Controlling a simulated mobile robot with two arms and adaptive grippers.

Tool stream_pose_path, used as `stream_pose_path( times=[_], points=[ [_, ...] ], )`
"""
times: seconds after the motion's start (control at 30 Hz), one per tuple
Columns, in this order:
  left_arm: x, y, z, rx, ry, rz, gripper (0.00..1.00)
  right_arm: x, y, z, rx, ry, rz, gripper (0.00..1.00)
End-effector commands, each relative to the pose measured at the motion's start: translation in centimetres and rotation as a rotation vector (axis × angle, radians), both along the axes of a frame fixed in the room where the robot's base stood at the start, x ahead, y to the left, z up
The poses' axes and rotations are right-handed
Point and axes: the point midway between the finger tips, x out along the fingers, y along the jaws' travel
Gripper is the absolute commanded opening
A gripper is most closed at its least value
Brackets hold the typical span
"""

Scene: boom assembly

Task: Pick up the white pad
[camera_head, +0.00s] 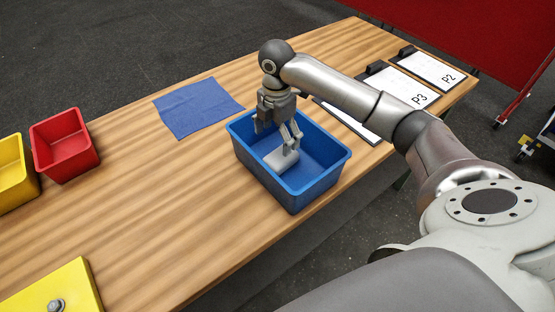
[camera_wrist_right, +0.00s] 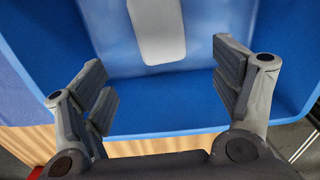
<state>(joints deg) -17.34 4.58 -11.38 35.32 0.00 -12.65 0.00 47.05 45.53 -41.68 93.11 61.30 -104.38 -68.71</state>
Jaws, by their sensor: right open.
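The white pad (camera_head: 281,160) lies on the floor of the blue bin (camera_head: 291,193). My right gripper (camera_head: 287,145) reaches down into the bin, with its fingers over the pad in the head view. In the right wrist view the pad (camera_wrist_right: 157,30) is at the top middle, ahead of the gripper and apart from the fingers. My right gripper (camera_wrist_right: 165,85) is open there, with nothing between its fingers. The bin's blue floor and walls (camera_wrist_right: 150,105) fill most of that view. My left gripper is not in view.
A blue cloth (camera_head: 198,107) lies on the wooden table (camera_head: 150,180) behind the bin. A red bin (camera_head: 64,146) and a yellow bin (camera_head: 14,175) stand at the left. White boards marked P3 (camera_head: 400,88) and P2 (camera_head: 430,68) lie at the right.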

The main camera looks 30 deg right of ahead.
Motion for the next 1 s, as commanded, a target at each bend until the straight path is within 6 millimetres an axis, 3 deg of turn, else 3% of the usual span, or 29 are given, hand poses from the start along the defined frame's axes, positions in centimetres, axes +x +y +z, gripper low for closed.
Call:
stream_pose_path(
  times=[0.2, 0.47, 0.7, 1.0],
  points=[
    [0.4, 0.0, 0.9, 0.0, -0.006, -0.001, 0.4, -0.1, 0.0, -3.4, 0.0, 0.005, -0.001, 0.84],
    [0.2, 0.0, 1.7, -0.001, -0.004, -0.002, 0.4, 0.0, 0.2, -5.5, 0.001, 0.004, 0.0, 0.84],
    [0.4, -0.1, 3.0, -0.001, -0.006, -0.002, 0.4, 0.1, 0.3, -9.0, -0.001, 0.004, -0.001, 0.84],
    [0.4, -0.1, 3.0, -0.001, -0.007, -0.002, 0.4, 0.1, 0.2, -9.9, -0.001, 0.001, 0.0, 0.84]
  ],
)
